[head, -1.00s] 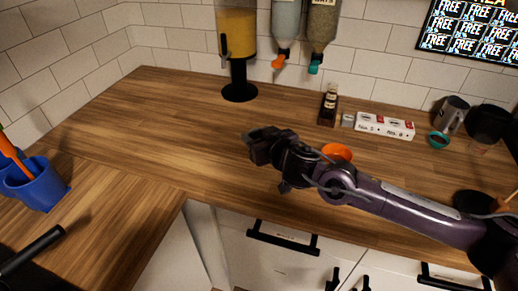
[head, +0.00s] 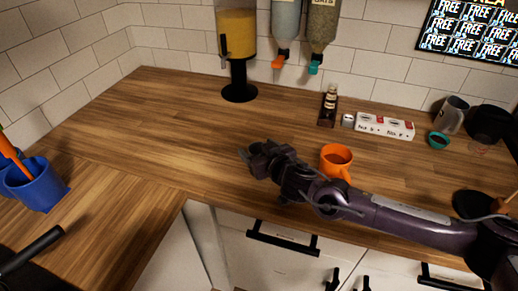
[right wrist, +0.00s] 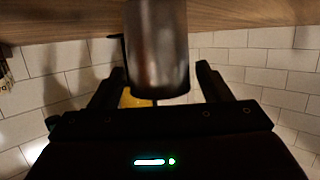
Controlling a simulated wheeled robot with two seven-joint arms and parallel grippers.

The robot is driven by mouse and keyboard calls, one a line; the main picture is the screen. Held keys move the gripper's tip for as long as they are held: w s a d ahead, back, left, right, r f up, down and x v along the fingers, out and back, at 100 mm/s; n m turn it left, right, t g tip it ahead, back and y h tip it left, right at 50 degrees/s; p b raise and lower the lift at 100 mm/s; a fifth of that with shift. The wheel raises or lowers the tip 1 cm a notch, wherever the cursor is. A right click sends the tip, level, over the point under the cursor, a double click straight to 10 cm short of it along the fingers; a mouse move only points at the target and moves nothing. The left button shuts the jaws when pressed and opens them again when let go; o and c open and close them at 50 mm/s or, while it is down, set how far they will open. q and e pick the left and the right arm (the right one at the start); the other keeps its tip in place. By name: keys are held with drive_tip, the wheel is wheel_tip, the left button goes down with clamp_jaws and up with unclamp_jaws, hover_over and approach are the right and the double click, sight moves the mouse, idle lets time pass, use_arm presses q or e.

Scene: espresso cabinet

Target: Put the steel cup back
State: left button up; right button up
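A grey steel cup (head: 452,113) stands upright on the counter near the wall at the right of the head view. My right gripper (head: 252,157) is over the front of the counter, far to the left of that cup. In the right wrist view its fingers (right wrist: 158,72) stand apart. A blurred, brownish metallic cylinder (right wrist: 157,45) shows between them with narrow gaps at both sides; I cannot tell what it is. No such cylinder is clear at the gripper in the head view. My left gripper is not in view.
An orange mug (head: 336,158) stands close beside my right arm. A small teal bowl (head: 439,140), a white box (head: 384,127) and a dark bottle (head: 329,104) stand farther back. A yellow-filled dispenser (head: 238,40) stands by the wall. The left counter is mostly clear.

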drive_tip(key=shift+r, duration=0.1)
drive_tip(key=shift+r, duration=0.15)
drive_tip(key=shift+s+d, duration=0.25)
drive_tip(key=shift+s, duration=0.15)
drive_tip(key=b+v, duration=0.1)
drive_tip(key=v, duration=1)
